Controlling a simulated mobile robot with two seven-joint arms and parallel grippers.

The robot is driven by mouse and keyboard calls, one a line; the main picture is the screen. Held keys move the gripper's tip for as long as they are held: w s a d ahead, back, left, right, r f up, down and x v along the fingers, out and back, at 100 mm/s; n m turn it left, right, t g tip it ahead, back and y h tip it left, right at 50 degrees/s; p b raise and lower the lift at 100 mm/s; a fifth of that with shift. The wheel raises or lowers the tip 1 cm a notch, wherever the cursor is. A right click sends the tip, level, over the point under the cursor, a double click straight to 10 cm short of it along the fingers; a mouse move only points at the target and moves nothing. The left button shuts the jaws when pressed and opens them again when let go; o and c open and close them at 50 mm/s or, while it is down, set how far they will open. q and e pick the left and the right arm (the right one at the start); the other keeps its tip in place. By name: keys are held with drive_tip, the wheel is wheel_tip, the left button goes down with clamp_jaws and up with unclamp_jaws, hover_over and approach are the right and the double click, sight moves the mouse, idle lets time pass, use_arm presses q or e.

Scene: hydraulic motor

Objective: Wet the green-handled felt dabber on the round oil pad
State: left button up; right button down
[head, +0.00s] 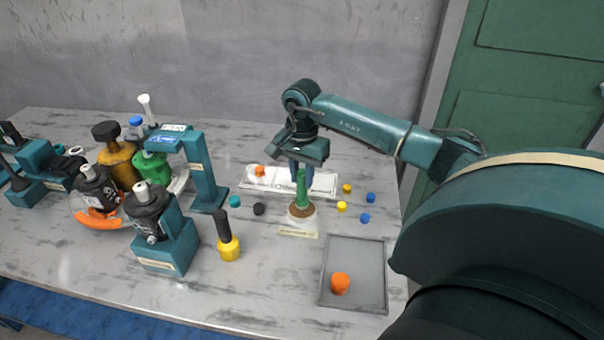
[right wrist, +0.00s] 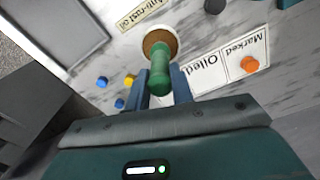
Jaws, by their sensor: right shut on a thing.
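My right gripper (head: 300,170) is shut on the green-handled dabber (head: 302,190) and holds it about upright, handle up. It also shows in the right wrist view, where the fingers (right wrist: 159,90) close on both sides of the green handle (right wrist: 159,68). The round oil pad (head: 294,213), brown in a pale rim, lies directly below the dabber. The dabber's lower end is at the pad; the felt is hidden, so I cannot tell whether it touches. In the right wrist view the pad (right wrist: 168,36) shows around the handle's end. My left gripper is out of view.
A white card (head: 326,183) marked "Oiled" and "Marked" lies behind the pad, with an orange plug (head: 260,171) on it. Small coloured plugs lie around. A grey tray (head: 372,270) holds an orange plug (head: 340,283). A yellow-based dabber (head: 229,247) and bottles stand left.

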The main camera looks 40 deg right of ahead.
drive_tip(key=shift+f+b, duration=0.55)
drive_tip(key=shift+f, duration=0.05)
idle(1.5)
drive_tip(key=shift+r+p, duration=2.35)
drive_tip(key=shift+r, duration=1.25)
